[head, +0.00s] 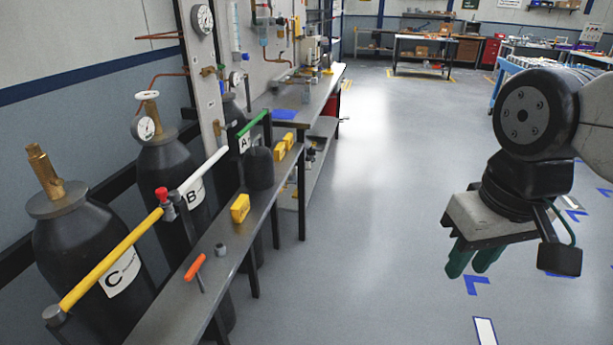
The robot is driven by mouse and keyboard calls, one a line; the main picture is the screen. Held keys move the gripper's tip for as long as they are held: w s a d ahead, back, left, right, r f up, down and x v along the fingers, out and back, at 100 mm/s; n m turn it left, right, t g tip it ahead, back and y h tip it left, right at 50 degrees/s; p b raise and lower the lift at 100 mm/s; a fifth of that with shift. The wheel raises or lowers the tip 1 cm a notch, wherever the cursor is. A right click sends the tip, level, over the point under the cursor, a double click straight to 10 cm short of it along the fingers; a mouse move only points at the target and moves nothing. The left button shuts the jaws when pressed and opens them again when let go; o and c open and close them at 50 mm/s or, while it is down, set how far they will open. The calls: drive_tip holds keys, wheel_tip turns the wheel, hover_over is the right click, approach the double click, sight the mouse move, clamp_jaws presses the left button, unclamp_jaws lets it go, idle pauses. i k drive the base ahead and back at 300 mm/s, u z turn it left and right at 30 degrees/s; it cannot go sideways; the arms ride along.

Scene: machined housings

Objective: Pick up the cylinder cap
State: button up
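A dark, upright, cylindrical piece (259,168) stands on the narrow grey bench at the left, beside the green bar. It looks like the cylinder cap, though I cannot be sure. My gripper (470,266) hangs at the right over open floor, with two green fingers pointing down. It is far to the right of the bench and touches nothing there. No object shows between the fingers. Their gap is seen at a slant, so I cannot tell how wide it is.
Gas cylinders stand behind the bench (190,288), including one labelled C (75,235), with a yellow bar (112,262) across it. An orange-handled tool (195,268), a small grey nut (220,249) and a yellow block (240,208) lie on the bench. The middle floor is clear.

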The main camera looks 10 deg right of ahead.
sight(258, 161)
drive_tip(key=z, duration=0.6)
drive_tip(key=i, duration=2.6)
drive_tip(key=u, duration=1.7)
